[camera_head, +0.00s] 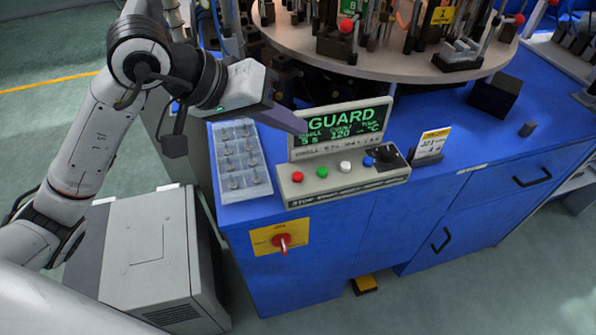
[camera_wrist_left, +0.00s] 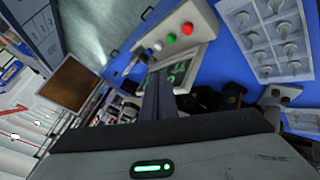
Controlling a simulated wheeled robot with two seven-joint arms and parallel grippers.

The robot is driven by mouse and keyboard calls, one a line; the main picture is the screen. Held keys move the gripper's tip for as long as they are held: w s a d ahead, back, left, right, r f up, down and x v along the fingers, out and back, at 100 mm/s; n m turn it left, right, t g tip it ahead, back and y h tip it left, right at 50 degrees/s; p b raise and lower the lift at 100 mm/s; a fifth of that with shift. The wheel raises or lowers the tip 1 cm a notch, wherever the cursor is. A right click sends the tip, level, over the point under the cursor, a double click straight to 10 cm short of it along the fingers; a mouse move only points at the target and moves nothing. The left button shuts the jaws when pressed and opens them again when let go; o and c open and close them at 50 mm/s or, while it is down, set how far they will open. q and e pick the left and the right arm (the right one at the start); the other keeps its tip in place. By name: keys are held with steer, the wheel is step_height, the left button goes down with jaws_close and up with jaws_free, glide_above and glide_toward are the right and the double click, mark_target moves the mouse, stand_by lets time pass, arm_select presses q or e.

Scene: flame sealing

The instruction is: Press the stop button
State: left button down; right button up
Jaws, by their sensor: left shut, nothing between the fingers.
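The control box (camera_head: 345,184) stands on the blue cabinet top, with a lit green screen (camera_head: 341,124) reading "GUARD". The red button (camera_head: 297,176) is at the left end of its button row, beside a green (camera_head: 322,172) and a white one (camera_head: 345,167). The lettering along the front edge begins with "STOP" below the red button. My left gripper (camera_head: 300,126) is shut and empty, its tip in front of the screen's left edge, above and apart from the red button. In the left wrist view the shut fingers (camera_wrist_left: 157,96) point toward the box, and the red button (camera_wrist_left: 187,28) shows beyond them.
A blue button (camera_head: 368,161) and a black knob (camera_head: 386,154) sit at the row's right end. A tray of small parts (camera_head: 240,160) lies left of the box. A round turntable (camera_head: 400,62) with fixtures is behind. A small sign (camera_head: 431,145) stands to the right.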

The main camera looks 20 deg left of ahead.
mark_target(298, 177)
arm_select(q)
steer(key=shift+f, duration=0.15)
